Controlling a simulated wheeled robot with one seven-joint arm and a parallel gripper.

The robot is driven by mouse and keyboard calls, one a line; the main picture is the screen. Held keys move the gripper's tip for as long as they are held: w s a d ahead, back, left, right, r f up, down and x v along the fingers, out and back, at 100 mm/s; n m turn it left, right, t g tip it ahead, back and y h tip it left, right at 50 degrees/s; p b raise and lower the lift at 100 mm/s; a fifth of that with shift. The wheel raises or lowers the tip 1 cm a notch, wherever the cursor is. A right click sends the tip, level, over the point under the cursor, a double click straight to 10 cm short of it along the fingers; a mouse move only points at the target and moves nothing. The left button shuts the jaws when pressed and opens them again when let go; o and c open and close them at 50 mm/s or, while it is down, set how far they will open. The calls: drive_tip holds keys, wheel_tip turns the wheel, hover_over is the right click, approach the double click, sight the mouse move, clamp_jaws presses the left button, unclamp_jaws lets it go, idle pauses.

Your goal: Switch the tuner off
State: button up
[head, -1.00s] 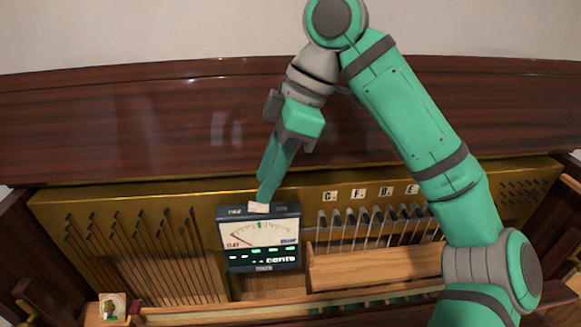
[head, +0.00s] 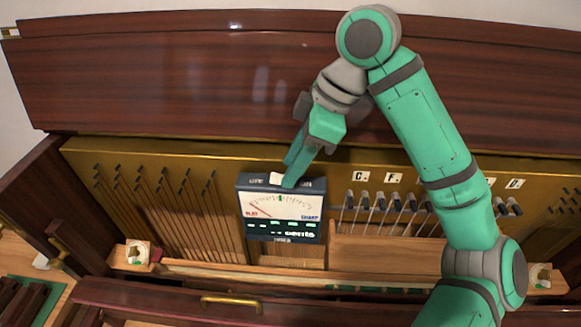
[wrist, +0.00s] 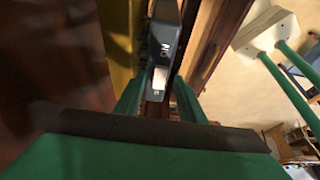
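The tuner (head: 242,215) is a dark box with a white needle dial and lit green display marks, set in front of the brass plate. On its top edge a white switch (head: 275,178) sits between an OFF label on the left and an ON label on the right. Contact with the switch cannot be told.
Tuning pins and strings (head: 185,215) lie left of the tuner, more pins (head: 380,200) to the right. A dark wooden panel (head: 170,90) rises behind. A small pale round object (head: 137,252) sits at lower left. A wooden rail with a brass handle (head: 230,301) crosses the front.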

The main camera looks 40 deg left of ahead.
drive_tip(key=shift+x, duration=0.85)
drive_tip(key=shift+d, duration=0.1)
clamp_jaws()
